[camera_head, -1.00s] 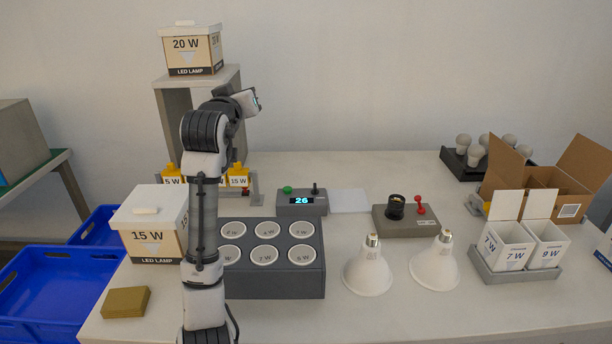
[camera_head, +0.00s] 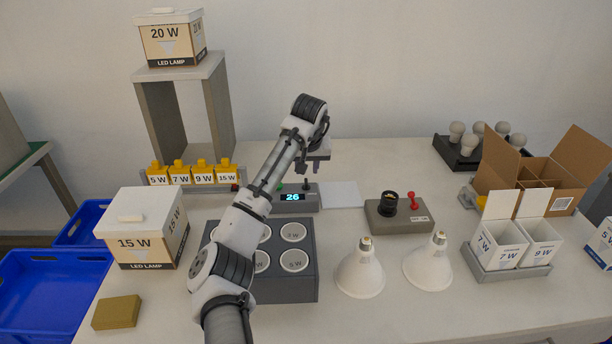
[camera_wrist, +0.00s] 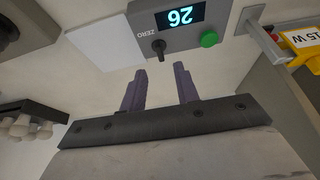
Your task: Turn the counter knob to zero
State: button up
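The grey counter box (camera_head: 302,205) stands at the back middle of the table, and its display (camera_head: 292,197) reads 26. Its small black knob (camera_head: 306,186) is on top at the right, with a green button at the left partly behind my arm. In the wrist view the knob (camera_wrist: 158,46) sits beside the word ZERO, and the green button (camera_wrist: 209,39) shows too. My gripper (camera_head: 318,168) is above and near the counter, fingers pointing down. In the wrist view its two fingers (camera_wrist: 160,78) are apart with nothing between them, and the knob lies beyond the tips.
A white pad (camera_head: 342,194) lies right of the counter. A grey box with a black socket and red lever (camera_head: 411,200) stands farther right. The grey tray of round sockets (camera_head: 312,262) is in front. Two reflector bulbs (camera_head: 360,275) stand to its right.

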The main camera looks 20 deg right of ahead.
aim_at(306, 181)
jog(key=p+x, duration=0.1)
jog(key=x, duration=0.5)
jog(key=shift+w+f, duration=0.15)
jog(key=shift+f, duration=0.05)
grip_shut()
